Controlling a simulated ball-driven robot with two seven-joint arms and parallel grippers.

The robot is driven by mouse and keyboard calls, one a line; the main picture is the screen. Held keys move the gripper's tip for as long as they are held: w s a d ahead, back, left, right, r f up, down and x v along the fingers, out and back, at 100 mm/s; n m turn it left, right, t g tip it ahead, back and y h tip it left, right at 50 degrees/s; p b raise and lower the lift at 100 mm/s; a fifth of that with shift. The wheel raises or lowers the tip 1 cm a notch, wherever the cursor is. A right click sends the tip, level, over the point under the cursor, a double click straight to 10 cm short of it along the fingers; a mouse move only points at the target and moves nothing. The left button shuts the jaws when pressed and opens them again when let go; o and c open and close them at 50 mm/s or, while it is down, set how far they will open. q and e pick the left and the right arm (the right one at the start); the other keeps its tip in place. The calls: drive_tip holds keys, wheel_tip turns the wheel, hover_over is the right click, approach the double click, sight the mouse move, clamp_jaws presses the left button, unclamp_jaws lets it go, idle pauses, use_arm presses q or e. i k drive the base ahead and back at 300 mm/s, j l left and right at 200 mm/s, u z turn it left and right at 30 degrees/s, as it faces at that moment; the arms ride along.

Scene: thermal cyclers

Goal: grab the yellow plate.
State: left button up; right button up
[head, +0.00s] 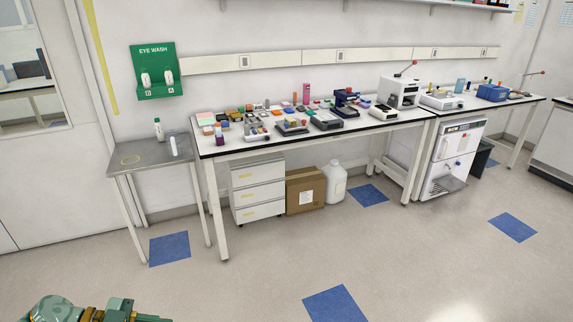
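I cannot single out a yellow plate with certainty. Many small coloured racks and plates lie crowded at the left part of the long white bench (222,153), with some orange and yellow tones among them, too small to tell apart. Part of my own green arm shows at the bottom left edge, far from the bench. No gripper fingers can be made out, and my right arm is not in view.
The small metal table (150,173) holds two white bottles. Drawers (258,191), a cardboard box (305,190) and a white jug (336,184) stand under the bench. Machines, including a blue one (492,92), stand further right. The floor in front is clear, with flat blue squares.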

sight(292, 121)
drive_tip(key=i, duration=2.8)
drive_tip(key=i+z, duration=0.1)
drive_tip(key=i, duration=0.45)
drive_tip(key=i+j+z, duration=0.1)
drive_tip(key=i, duration=0.4)
drive_tip(key=i+j+z, duration=0.1)
drive_tip(key=i, duration=0.45)
